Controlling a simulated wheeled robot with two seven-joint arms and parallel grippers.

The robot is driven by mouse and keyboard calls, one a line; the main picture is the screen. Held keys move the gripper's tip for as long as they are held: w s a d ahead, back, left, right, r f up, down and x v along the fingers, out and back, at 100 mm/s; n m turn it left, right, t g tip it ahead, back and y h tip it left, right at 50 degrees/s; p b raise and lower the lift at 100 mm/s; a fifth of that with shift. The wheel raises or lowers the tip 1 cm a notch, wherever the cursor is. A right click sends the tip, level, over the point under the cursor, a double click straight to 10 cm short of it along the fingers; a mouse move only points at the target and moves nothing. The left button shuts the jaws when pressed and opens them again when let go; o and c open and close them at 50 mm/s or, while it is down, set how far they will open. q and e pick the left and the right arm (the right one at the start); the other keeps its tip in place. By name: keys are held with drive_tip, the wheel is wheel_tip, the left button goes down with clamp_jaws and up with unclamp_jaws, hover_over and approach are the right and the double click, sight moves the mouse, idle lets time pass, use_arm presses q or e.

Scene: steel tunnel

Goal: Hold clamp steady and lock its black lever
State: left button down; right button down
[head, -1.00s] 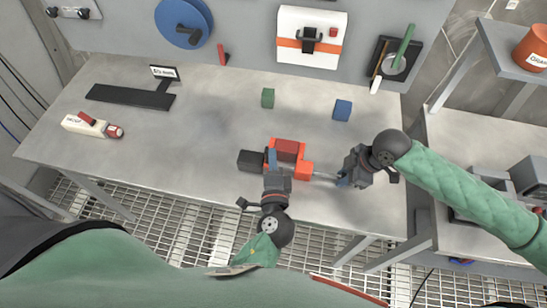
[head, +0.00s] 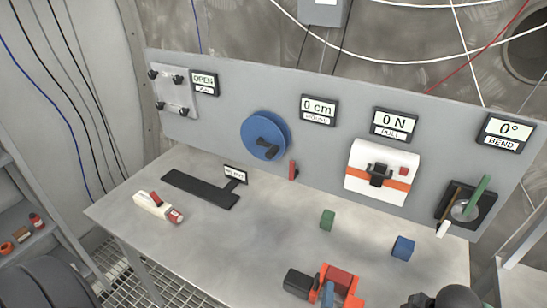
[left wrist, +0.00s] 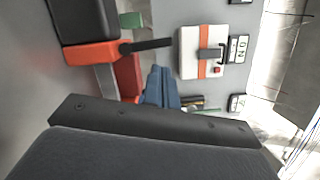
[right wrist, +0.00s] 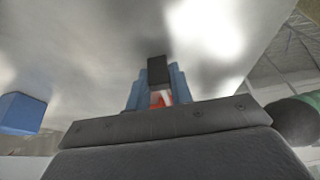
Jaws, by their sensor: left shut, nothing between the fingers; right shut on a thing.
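The orange-red clamp (head: 341,275) with a black block (head: 298,283) at its left lies on the bench at the bottom edge of the head view. In the left wrist view its orange body (left wrist: 90,54) shows, with the black lever (left wrist: 150,45) sticking out to the right.
A panel behind carries a blue wheel (head: 264,136) and a white box (head: 378,158).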

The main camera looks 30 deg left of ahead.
use_arm(q)
drive_tip(key=m, duration=0.1)
drive_tip(key=f+m, duration=0.1)
drive_tip(key=m, duration=0.1)
drive_tip(key=shift+d+f+t, duration=0.1)
drive_tip(key=shift+d+t, duration=0.2)
drive_tip(key=shift+d, duration=0.05)
drive_tip(key=shift+m, duration=0.4)
drive_tip(key=v, duration=0.9)
drive_tip(key=shift+s+d+f, duration=0.1)
drive_tip(key=shift+s+f, duration=0.1)
drive_tip(key=shift+s, duration=0.2)
drive_tip(key=s+a+r+n+g+y, duration=0.1)
drive_tip(key=s+a+n+g+y, duration=0.45)
drive_tip(key=a, duration=0.55)
drive_tip(key=s+a+n+g+y, duration=0.2)
drive_tip(key=s+a+n+y, duration=0.2)
drive_tip(key=a+n+y, duration=0.55)
drive_tip(key=w+a+f+m+g+h, duration=0.1)
drive_tip(key=a+f+h, duration=0.1)
drive_tip(key=f, duration=0.4)
drive_tip(key=w+a+f+m+g+h, duration=0.1)
drive_tip(key=w+a+f+m+h, duration=0.1)
drive_tip(key=f, duration=0.5)
drive_tip(key=shift+f+h, duration=0.35)
drive_tip(key=shift+h, duration=0.15)
drive_tip(key=shift+a, duration=0.1)
